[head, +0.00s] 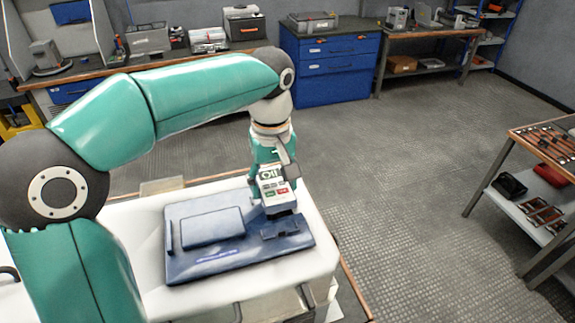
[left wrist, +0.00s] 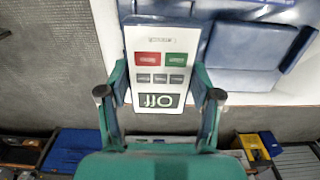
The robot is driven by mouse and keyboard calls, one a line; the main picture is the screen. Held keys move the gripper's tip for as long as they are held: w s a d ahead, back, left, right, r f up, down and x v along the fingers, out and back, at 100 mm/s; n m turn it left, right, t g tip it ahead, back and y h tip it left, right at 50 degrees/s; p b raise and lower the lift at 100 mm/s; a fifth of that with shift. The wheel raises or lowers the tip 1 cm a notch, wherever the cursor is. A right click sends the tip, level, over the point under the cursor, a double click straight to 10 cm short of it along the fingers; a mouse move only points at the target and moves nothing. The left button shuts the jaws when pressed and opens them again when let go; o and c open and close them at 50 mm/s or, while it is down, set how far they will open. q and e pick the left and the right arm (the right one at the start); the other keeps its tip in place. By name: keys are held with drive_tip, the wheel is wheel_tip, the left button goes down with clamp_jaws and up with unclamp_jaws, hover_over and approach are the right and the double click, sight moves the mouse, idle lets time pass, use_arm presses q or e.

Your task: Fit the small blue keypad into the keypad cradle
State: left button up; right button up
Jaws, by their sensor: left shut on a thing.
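The small keypad (head: 275,190) has a white face with a red and a green button, grey buttons and a display reading "Off". My left gripper (head: 268,172) is shut on it, one finger on each side. The left wrist view shows the keypad (left wrist: 160,62) upside down between the fingertips (left wrist: 159,78). The keypad is roughly upright above the right part of a dark blue panel (head: 190,262). The dark blue keypad cradle (head: 286,229) appears on that panel, just below and right of the keypad. I cannot tell whether the keypad's lower end touches it.
A raised blue block (head: 213,228) sits on the panel left of the keypad. The panel lies on a white stand (head: 318,262). Workbenches and a blue cabinet (head: 330,62) stand at the back. A tool cart (head: 545,150) stands at right; the grey floor between is clear.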

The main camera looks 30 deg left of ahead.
use_arm(q)
drive_tip(key=shift+s+a+f, duration=0.15)
drive_tip(key=shift+a+f, duration=0.05)
drive_tip(key=shift+f, duration=0.05)
wheel_tip(320, 180, down, 2)
drive_tip(key=b, duration=0.2)
drive_tip(key=shift+f+b, duration=0.2)
drive_tip(key=shift+b, duration=0.15)
drive_tip(key=shift+f+b, duration=0.6)
drive_tip(key=shift+d+f+b, duration=0.1)
drive_tip(key=shift+f+b, duration=0.4)
drive_tip(key=shift+f, duration=0.05)
drive_tip(key=shift+f+b, duration=0.45)
drive_tip(key=shift+f, duration=0.3)
drive_tip(key=o, duration=1.3)
drive_tip(key=shift+c, duration=0.2)
